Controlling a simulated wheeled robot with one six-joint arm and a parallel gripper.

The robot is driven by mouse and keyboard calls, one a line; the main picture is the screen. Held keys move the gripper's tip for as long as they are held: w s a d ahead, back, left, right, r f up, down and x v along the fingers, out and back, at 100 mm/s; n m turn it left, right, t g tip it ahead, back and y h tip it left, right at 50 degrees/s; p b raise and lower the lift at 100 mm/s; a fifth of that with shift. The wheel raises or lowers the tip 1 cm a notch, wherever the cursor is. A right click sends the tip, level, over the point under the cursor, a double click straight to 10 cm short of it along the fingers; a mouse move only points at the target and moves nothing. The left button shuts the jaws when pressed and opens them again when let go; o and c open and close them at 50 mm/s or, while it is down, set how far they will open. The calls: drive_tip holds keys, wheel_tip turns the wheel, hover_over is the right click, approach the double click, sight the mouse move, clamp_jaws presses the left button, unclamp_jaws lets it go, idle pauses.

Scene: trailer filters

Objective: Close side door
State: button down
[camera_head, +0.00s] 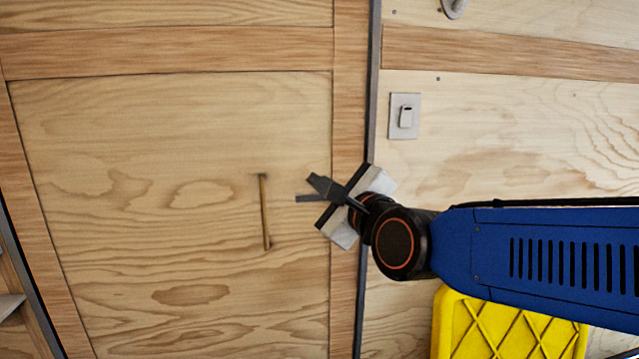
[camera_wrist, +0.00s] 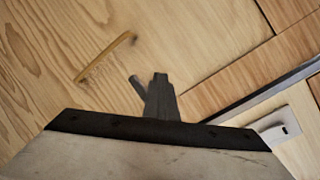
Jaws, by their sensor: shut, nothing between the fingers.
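The side door (camera_head: 150,130) is a light plywood panel in a darker wood frame, filling the left half of the head view. It looks flush with the wall along a dark vertical seam, but I cannot tell if it is fully shut. A thin brass bar handle (camera_head: 264,212) stands upright on it, and also shows in the wrist view (camera_wrist: 105,58). My gripper (camera_head: 306,189) is shut and empty, just right of the handle and apart from it, in front of the door's right frame. It also shows in the wrist view (camera_wrist: 158,95), where the door (camera_wrist: 200,35) lies behind it.
A light switch plate (camera_head: 405,116) is on the plywood wall right of the seam; it shows in the wrist view too (camera_wrist: 285,128). A yellow ribbed object (camera_head: 510,330) is at the lower right, below my arm. The door face left of the handle is clear.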

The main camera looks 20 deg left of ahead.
drive_tip(key=c, duration=1.7)
unclamp_jaws()
drive_tip(key=shift+d, duration=0.1)
drive_tip(key=v, duration=1.7)
drive_tip(key=shift+s+d, duration=0.1)
drive_tip(key=shift+s, duration=0.05)
